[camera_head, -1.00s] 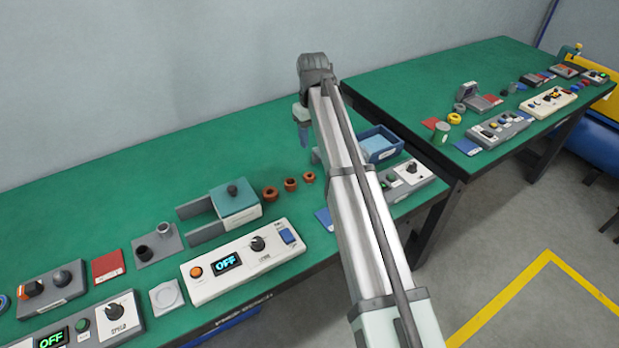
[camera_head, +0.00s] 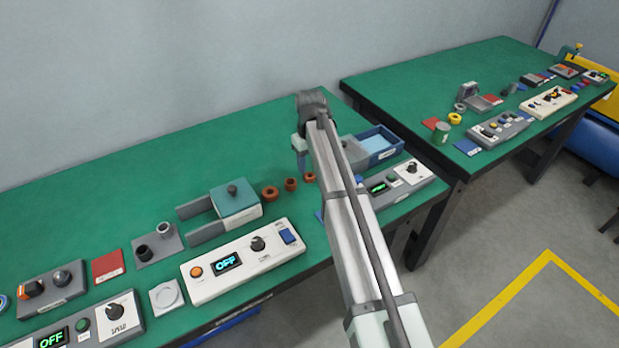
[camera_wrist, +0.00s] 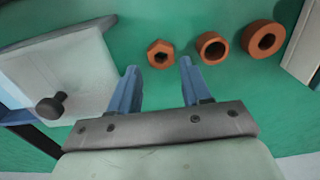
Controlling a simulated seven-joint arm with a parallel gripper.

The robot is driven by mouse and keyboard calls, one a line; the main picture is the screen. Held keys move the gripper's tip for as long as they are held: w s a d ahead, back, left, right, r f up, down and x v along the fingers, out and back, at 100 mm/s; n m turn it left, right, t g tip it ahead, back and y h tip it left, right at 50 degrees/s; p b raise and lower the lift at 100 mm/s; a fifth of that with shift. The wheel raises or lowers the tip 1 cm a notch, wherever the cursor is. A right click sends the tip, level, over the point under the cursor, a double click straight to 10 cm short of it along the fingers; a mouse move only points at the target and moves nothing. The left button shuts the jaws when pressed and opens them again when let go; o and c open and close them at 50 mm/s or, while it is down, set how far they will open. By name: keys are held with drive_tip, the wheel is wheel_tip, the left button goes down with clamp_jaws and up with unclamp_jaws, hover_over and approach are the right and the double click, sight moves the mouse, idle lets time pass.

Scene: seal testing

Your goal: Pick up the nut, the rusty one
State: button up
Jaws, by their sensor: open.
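The rusty nut (camera_wrist: 160,53) is a small orange-brown six-sided piece with a round hole, lying flat on the green bench. In the head view the nut (camera_head: 309,177) is the rightmost of three rusty pieces, partly hidden by my arm. My gripper (camera_wrist: 158,68) is open and empty. In the wrist view its two blue fingertips point toward the nut, which appears just beyond the gap between them. In the head view my gripper (camera_head: 302,172) hangs near the nut; whether it touches cannot be told.
Two round rusty rings, a middle one (camera_wrist: 211,47) and a larger one (camera_wrist: 262,38), lie in a row beside the nut. A pale block with a black knob (camera_wrist: 50,107) is at left in the wrist view. A blue tray (camera_head: 398,151) and a teal-topped fixture (camera_head: 236,200) flank the row.

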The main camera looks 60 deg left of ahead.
sight(310, 178)
wheel_tip(310, 178, down, 4)
drive_tip(key=shift+s+f, duration=0.1)
drive_tip(key=shift+c, duration=0.3)
drive_tip(key=c, duration=0.8)
